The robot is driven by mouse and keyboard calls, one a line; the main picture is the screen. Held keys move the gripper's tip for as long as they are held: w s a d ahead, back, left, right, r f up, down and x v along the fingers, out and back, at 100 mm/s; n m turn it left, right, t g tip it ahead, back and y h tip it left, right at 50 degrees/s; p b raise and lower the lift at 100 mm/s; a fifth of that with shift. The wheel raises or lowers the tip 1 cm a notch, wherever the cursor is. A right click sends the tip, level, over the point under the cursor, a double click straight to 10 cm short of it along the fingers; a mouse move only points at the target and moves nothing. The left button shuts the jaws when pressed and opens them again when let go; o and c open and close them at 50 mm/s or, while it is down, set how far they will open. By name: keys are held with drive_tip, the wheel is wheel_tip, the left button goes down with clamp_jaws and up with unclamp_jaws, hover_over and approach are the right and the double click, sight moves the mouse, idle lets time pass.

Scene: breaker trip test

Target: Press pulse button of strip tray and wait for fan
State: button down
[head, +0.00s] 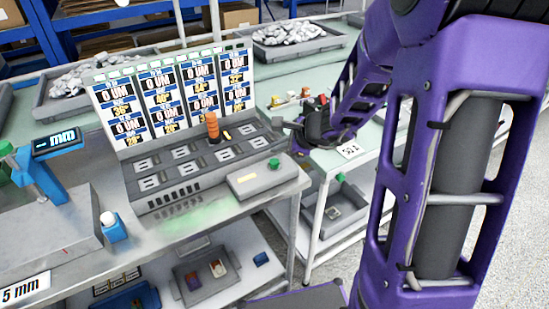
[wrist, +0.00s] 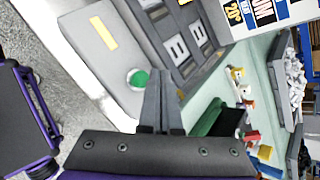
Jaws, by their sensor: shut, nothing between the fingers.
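The green pulse button (head: 273,163) sits on the far right corner of a grey box (head: 255,180) with a yellow label, at the right front of the strip tray (head: 150,203). In the wrist view the green button (wrist: 138,79) lies just left of my fingertips. My gripper (head: 282,123) is shut and empty, beyond the button in the head view; it also shows in the wrist view (wrist: 160,75). I see a gap between fingertips and button in the head view. An orange-brown cylinder (head: 212,127) stands on the tray. No fan is clearly identifiable.
A display board (head: 172,95) with several "0 UM" readouts stands behind the tray. A blue gauge marked mm (head: 54,142) is at left. Grey bins (head: 292,46) of metal parts stand farther back.

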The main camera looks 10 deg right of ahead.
sight(279, 163)
wheel_tip(279, 163, up, 4)
drive_tip(key=shift+f+p, duration=0.2)
drive_tip(key=shift+p, duration=0.9)
drive_tip(key=shift+f, duration=0.15)
